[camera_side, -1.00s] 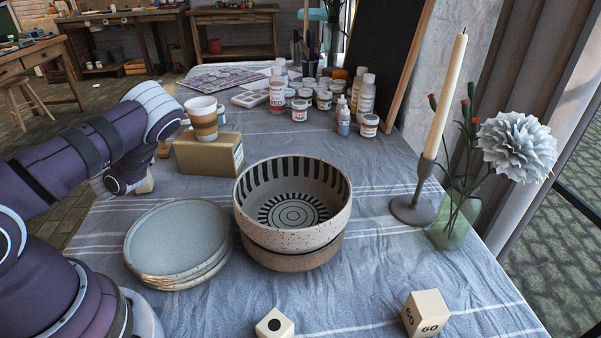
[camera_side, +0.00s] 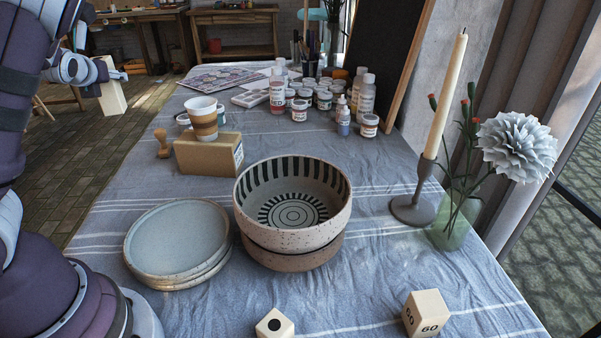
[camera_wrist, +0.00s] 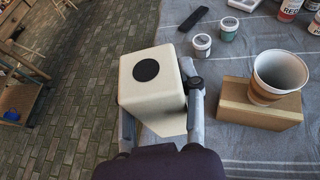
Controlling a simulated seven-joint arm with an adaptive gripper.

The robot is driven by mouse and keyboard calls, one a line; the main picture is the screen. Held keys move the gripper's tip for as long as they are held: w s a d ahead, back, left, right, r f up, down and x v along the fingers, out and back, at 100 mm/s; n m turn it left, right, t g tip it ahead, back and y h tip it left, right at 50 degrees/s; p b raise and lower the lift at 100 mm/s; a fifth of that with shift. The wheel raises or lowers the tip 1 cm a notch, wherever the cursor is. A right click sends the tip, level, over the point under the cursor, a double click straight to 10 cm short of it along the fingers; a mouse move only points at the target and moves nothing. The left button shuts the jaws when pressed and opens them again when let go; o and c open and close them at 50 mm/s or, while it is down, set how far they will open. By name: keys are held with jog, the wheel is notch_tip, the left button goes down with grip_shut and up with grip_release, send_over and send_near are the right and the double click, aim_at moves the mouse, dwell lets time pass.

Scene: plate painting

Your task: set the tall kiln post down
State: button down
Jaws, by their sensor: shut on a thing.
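The tall kiln post, a cream block, hangs upright in my gripper at the upper left of the side view (camera_side: 112,98). In the wrist view its top face with a black dot (camera_wrist: 150,72) is toward the camera. My gripper (camera_side: 103,70) is shut on it, with one finger on each side in the wrist view (camera_wrist: 158,98). The post is held up in the air near the table's left edge, with floor and part of the tablecloth below it. Its lower end is partly hidden in the wrist view.
A cardboard box (camera_side: 208,158) carries a striped cup (camera_side: 203,124), with a wooden stamp (camera_side: 162,143) to its left. Paint jars (camera_side: 300,110) stand behind. Stacked plates (camera_side: 178,240), bowls (camera_side: 292,215), a candle holder (camera_side: 413,209) and two cream blocks (camera_side: 274,325) (camera_side: 425,313) occupy the front.

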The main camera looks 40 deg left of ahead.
jog(key=shift+w+d+r, duration=0.1)
jog(key=shift+w+r, duration=0.15)
jog(key=shift+r, duration=0.3)
jog(key=shift+w+d+r, duration=0.1)
jog(key=shift+w+r, duration=0.15)
jog(key=shift+r, duration=0.25)
jog(key=w+d+m+t+h, duration=0.5)
jog(key=w+d+m, duration=0.1)
jog(key=w+d, duration=1.25)
jog(key=d+m+t+h, duration=0.1)
jog(key=d+m+h, duration=0.45)
jog(key=d, duration=2.65)
jog(key=shift+h, duration=0.35)
jog(key=f, duration=2.1)
jog(key=shift+s, duration=0.3)
jog(key=shift+f, duration=0.15)
jog(key=c, duration=0.7)
grip_release()
jog(key=shift+f, duration=0.1)
jog(key=shift+o, duration=0.2)
